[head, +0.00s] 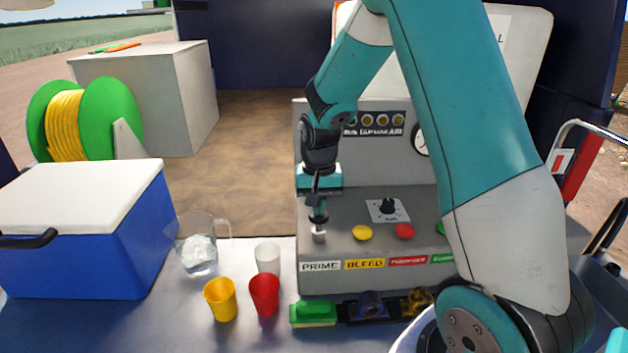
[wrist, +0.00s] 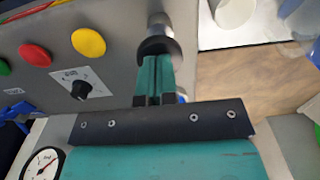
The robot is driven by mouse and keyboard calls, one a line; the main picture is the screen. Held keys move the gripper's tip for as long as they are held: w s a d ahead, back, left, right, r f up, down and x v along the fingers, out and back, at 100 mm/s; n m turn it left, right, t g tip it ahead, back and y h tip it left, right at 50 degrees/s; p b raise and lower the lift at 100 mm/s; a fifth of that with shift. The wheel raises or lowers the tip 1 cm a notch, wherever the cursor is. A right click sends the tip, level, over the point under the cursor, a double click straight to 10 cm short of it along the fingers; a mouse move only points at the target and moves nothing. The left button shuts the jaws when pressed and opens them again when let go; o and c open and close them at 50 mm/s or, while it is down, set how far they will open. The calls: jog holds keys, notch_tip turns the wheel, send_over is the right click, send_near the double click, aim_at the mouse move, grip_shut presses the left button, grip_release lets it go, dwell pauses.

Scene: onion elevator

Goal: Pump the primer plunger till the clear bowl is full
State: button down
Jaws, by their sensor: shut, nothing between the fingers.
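The primer plunger (head: 319,237) stands at the left end of the grey control panel, above the PRIME label (head: 320,266). In the wrist view its silver end and dark round collar (wrist: 157,46) show just beyond my fingertips. My gripper (head: 317,214) points down over the plunger, its teal fingers together and empty in the wrist view (wrist: 158,62). The tips look at or very near the plunger; I cannot tell whether they touch it. I cannot make out the clear bowl or its level in either view.
Yellow (head: 362,232) and red (head: 404,231) buttons and a black knob (head: 388,207) are right of the plunger. A blue cooler (head: 80,250) is at left.

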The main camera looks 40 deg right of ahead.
jog(key=shift+f+b, duration=0.85)
jog(key=shift+f, duration=0.55)
jog(key=shift+r, duration=0.2)
jog(key=shift+r+p, duration=2.25)
jog(key=shift+r, duration=0.15)
jog(key=shift+f, duration=0.25)
